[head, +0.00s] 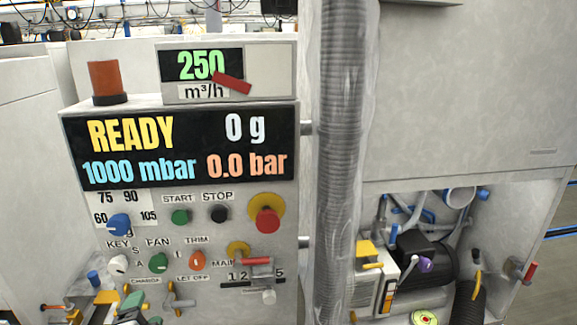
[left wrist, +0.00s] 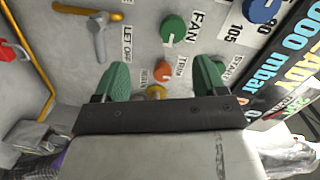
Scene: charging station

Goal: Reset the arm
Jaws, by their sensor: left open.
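My left gripper (head: 133,304) shows at the bottom left of the head view, low in front of the control panel (head: 150,215). In the left wrist view its two green fingers (left wrist: 163,76) stand apart, with no object held between them. Beyond them are the orange TRIM knob (left wrist: 163,69) and the green FAN knob (left wrist: 173,28). The grey LET OFF lever (left wrist: 98,35) is to the upper left of the fingers. My right gripper is in neither view.
The panel display (head: 185,150) reads READY, 0 g, 1000 mbar and 0.0 bar. A red stop button (head: 267,220) and an orange cylinder (head: 105,78) stick out. A ribbed hose (head: 343,150) runs down right of the panel. An open bay (head: 420,260) holds a pump and pipes.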

